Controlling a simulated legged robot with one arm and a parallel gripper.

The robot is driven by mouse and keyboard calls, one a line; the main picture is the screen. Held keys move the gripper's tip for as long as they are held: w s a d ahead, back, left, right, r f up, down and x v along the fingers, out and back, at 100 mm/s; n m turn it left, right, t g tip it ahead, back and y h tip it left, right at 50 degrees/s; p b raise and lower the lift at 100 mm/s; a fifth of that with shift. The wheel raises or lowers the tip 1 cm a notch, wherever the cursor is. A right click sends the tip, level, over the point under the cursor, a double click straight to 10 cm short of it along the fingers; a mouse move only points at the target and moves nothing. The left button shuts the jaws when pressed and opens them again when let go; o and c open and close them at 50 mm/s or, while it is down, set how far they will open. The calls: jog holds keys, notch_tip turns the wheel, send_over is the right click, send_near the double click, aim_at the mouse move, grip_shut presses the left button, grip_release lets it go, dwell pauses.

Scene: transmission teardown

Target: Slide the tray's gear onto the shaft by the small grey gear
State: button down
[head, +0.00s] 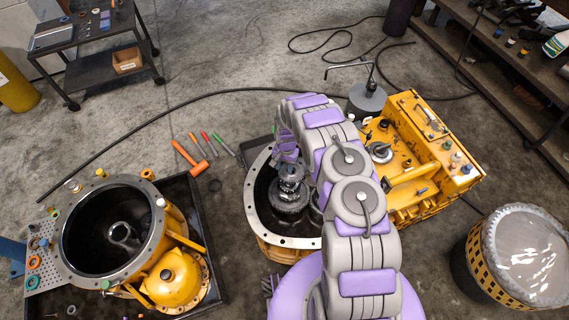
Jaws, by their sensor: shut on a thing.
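My gripper (288,156) is over the open yellow transmission housing (254,210) in the middle, pointing down. It is shut on a dark grey gear (291,171), partly hidden by the fingers. The held gear is over or at the top of a stack with a wider grey gear (285,199) inside the housing. I cannot tell whether it is around the shaft, which is hidden. Another grey gear (316,203) shows partly beside the stack, mostly covered by my arm. A black tray (213,285) lies at left, under another yellow housing.
The left yellow housing (168,226) is open, beside a perforated board (40,268) with rings. An orange hammer (190,158) and several pens lie on the floor. A yellow gearbox block (425,150) stands right. A wrapped drum (525,255) is at lower right.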

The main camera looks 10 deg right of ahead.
jog(key=shift+a+f, duration=0.15)
jog(key=shift+a, duration=0.55)
jog(key=shift+d, duration=0.8)
jog(key=shift+a+f, duration=0.1)
jog(key=shift+a, duration=0.2)
jog(key=shift+d, duration=0.15)
jog(key=shift+a+f, duration=0.2)
jog(key=shift+a, duration=0.05)
jog(key=shift+d+f, duration=0.1)
jog(key=shift+f, duration=0.05)
jog(key=shift+f, duration=0.25)
jog(key=c, duration=0.5)
grip_release()
jog(key=shift+o, duration=0.4)
